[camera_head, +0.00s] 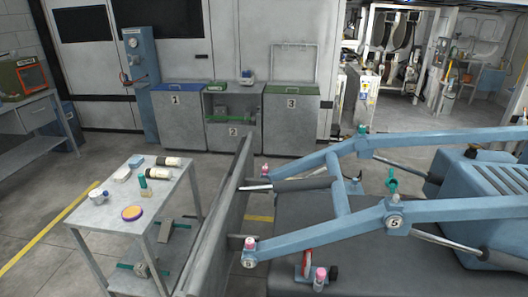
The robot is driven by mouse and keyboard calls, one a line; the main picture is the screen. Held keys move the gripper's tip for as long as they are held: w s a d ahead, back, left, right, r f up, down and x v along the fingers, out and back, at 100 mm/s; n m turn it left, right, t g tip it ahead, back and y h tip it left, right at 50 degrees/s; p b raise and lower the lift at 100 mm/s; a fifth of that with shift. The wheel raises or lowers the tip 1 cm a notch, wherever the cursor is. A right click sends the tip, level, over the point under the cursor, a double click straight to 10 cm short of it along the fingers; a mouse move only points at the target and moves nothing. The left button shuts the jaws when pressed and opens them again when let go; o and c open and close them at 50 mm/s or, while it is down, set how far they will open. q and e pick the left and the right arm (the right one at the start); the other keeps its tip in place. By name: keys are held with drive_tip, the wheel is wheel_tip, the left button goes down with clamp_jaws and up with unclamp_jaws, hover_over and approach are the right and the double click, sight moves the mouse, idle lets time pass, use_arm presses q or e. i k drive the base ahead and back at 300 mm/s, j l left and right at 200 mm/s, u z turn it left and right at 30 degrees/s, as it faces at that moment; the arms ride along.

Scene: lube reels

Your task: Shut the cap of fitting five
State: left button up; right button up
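Fitting five is marked by a round "5" plate (395,221) on the side of the blue loader arm (460,209), in the right half of the head view. Neither of my grippers shows in the head view.
A grey metal table (128,214) with bottles, a cup and a yellow-purple disc (132,213) stands at left. The loader's grey bucket (222,215) rises beside it. Pink-capped fittings (250,243) sit at the bucket. Numbered bins (291,125) stand behind; floor between is clear.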

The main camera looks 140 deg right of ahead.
sight(391, 183)
drive_tip(key=u, duration=3.55)
